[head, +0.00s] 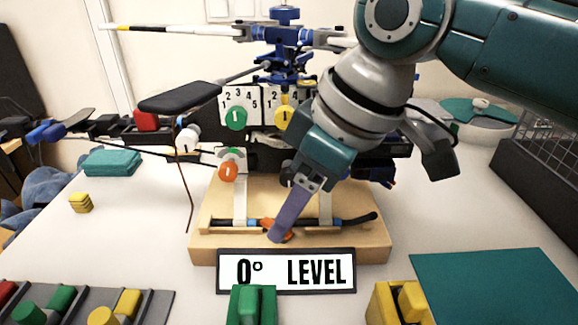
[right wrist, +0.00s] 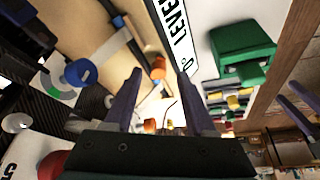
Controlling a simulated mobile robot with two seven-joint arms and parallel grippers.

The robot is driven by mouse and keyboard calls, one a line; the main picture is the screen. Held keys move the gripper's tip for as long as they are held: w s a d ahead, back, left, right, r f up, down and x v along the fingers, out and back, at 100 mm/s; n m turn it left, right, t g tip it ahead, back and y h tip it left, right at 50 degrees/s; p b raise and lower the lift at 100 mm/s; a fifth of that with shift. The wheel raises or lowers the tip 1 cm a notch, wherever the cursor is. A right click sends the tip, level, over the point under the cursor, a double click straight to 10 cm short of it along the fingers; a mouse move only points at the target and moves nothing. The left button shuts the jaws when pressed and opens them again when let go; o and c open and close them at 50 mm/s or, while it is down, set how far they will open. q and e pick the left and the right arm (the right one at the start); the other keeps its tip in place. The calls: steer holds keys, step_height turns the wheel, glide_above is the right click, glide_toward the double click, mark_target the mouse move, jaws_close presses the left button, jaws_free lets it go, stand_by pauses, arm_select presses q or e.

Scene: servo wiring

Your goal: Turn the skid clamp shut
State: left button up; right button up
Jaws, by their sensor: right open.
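The skid clamp appears to be the small orange piece (head: 287,236) on the dark skid tube (head: 345,221) in the head view, partly hidden behind my finger. In the right wrist view an orange piece (right wrist: 158,66) shows between my fingertips; whether they reach around it I cannot tell. My right gripper (head: 276,238) points down at the skid's front tube. Its purple fingers (right wrist: 160,74) stand apart with nothing gripped. Two purple bars at the right edge of the right wrist view look like my left gripper (right wrist: 298,112); its opening is unclear.
The skid stands on a wooden block (head: 205,247) behind the "0° LEVEL" sign (head: 303,270). A green block (head: 253,305) and a yellow block (head: 398,303) stand in front. An orange knob (head: 228,172) and dial cards (head: 240,98) are above.

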steer(key=shift+w+a+f, duration=0.15)
steer(key=shift+a+f, duration=0.1)
steer(key=shift+f, duration=0.35)
jaws_close()
